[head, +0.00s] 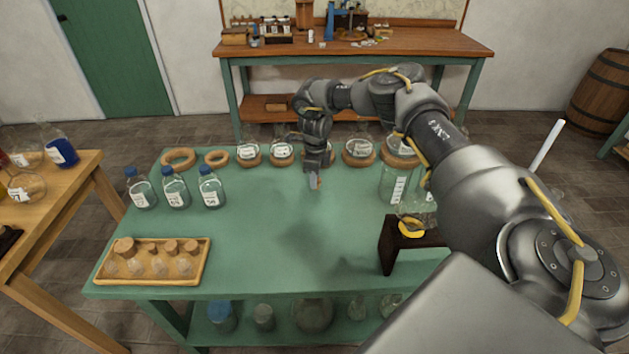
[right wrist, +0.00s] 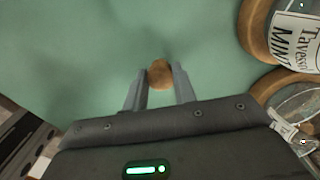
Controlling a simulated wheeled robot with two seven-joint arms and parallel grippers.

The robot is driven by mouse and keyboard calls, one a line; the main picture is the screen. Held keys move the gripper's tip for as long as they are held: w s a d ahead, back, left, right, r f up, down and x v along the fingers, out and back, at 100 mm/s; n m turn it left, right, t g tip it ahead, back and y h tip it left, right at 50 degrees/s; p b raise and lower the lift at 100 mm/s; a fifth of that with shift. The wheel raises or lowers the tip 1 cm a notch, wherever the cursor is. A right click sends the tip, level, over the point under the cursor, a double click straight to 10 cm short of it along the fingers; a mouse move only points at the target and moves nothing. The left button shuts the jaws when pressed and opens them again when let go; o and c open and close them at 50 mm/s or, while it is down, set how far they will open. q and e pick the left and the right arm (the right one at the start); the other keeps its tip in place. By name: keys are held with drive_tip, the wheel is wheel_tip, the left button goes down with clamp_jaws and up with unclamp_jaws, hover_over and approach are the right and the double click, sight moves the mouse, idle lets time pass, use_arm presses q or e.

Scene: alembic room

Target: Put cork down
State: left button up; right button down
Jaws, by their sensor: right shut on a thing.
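My right gripper (head: 314,184) hangs over the middle of the green table (head: 260,245), fingers pointing down. In the right wrist view the gripper (right wrist: 158,82) is shut on a round brown cork (right wrist: 159,73), which sits between the fingertips. In the head view only a small orange-brown bit of the cork shows by the fingers. I cannot tell exactly how far the cork is above the tabletop. My left gripper is not in view.
Labelled flasks on cork rings (head: 358,160) line the table's back edge. Blue-capped bottles (head: 175,190) stand at left. A wooden tray (head: 104,270) with several corked flasks is front left. A dark wooden stand (head: 388,245) is at right. The table's centre is clear.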

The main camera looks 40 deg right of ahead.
drive_tip(key=shift+f, duration=0.9)
drive_tip(key=shift+f, duration=0.2)
drive_tip(key=c, duration=1.1)
unclamp_jaws()
